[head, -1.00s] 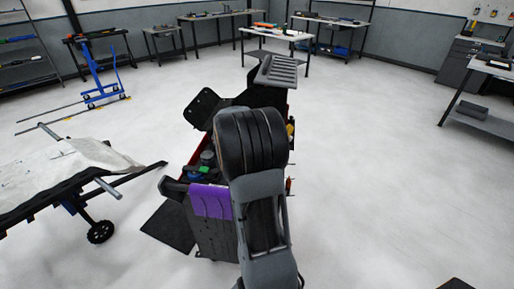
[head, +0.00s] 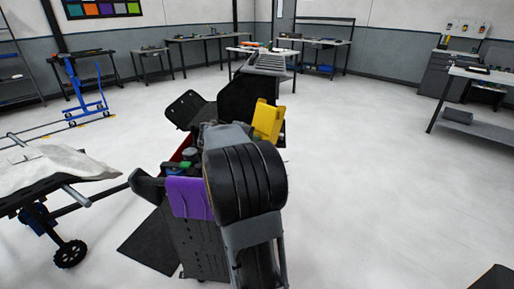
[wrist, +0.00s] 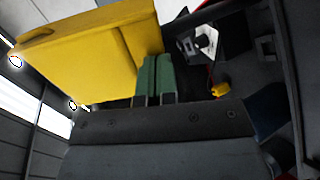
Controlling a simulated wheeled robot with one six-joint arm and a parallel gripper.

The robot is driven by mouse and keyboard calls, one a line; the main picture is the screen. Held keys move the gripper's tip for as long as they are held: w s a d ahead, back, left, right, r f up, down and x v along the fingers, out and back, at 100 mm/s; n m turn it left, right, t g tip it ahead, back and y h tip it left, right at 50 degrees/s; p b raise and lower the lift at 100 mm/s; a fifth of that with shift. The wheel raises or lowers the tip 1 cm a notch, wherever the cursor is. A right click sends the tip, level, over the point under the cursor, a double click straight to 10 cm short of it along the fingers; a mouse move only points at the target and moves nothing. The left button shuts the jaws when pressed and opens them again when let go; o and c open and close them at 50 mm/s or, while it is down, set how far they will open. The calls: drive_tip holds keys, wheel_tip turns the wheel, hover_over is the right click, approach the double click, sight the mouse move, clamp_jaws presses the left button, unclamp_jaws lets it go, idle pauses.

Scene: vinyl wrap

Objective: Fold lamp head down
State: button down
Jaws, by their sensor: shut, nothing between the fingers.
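A yellow, box-like panel, which looks like the lamp head (head: 267,121), stands upright at the right side of the cart, just beyond my arm. In the wrist view the yellow lamp head (wrist: 95,55) fills the upper left, close to the camera. My gripper (wrist: 156,60) shows there as two green fingers side by side, shut and empty. The fingers are at the lamp head's lower right edge; I cannot tell whether they touch it. My gripper is hidden behind my arm in the head view. The lamp's joint is not clearly visible.
The cart has a purple panel (head: 188,197) on its near side and a grey ribbed top (head: 265,63) at its far end. A cloth-covered table (head: 45,170) on wheels stands to the left. The floor (head: 390,170) on the right is clear.

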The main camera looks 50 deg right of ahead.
idle(0.5)
drive_tip(key=f+v, duration=0.1)
drive_tip(key=v, duration=1.3)
drive_tip(key=shift+a, duration=0.2)
